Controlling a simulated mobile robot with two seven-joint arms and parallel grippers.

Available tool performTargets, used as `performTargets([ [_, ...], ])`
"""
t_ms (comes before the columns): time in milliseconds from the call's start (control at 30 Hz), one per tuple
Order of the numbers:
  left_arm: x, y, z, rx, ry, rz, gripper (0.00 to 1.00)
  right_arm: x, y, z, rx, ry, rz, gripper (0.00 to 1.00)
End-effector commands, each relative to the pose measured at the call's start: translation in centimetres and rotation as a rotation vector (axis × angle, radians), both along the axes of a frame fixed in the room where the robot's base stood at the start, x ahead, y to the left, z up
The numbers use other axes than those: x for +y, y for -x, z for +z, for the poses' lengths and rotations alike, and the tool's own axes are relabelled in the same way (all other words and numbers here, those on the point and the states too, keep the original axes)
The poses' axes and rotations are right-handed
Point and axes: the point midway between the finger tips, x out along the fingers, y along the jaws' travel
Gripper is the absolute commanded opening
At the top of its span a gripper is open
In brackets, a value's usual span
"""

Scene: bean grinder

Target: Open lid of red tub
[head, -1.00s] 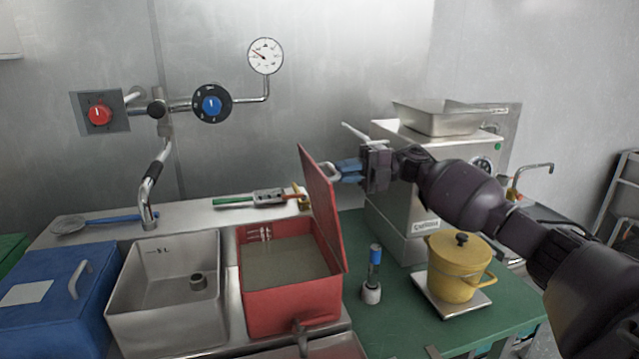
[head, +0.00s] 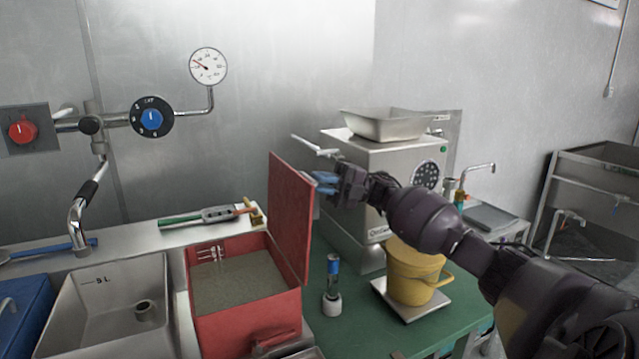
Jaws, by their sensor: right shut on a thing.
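The red tub (head: 243,322) stands at the lower left of centre in the head view, with grey-brown contents (head: 238,280) showing inside. Its red lid (head: 290,217) is raised and stands nearly upright along the tub's right side, so the tub is uncovered. My right gripper (head: 324,182), with blue fingertips, is at the lid's outer right face near the top. It is shut on the lid's handle, which is mostly hidden behind the lid and the fingers. My left gripper is not in view.
A steel sink (head: 112,305) adjoins the tub on the left. The grinder (head: 385,160) is behind my right gripper.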

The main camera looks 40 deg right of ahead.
Motion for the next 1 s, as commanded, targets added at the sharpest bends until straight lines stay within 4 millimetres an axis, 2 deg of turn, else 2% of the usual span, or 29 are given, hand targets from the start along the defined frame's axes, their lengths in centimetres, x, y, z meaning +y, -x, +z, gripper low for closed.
performTargets([
  [67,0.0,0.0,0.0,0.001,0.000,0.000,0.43,0.0,0.0,0.1,-0.001,-0.001,0.001,0.00],
  [100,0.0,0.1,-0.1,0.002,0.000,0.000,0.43,0.0,0.0,0.1,-0.001,-0.001,0.001,0.18],
  [233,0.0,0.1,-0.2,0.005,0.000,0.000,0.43,0.0,0.0,0.1,-0.001,0.000,0.001,0.38],
  [567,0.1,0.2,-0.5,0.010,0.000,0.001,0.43,-0.2,0.0,-0.1,0.001,0.001,-0.001,0.38],
  [667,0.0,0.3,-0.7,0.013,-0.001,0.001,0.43,-1.1,0.2,-0.5,0.003,0.001,-0.001,0.38],
  [1000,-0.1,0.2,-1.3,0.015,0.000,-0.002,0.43,-5.6,1.5,-2.0,0.004,0.001,-0.002,0.38],
])
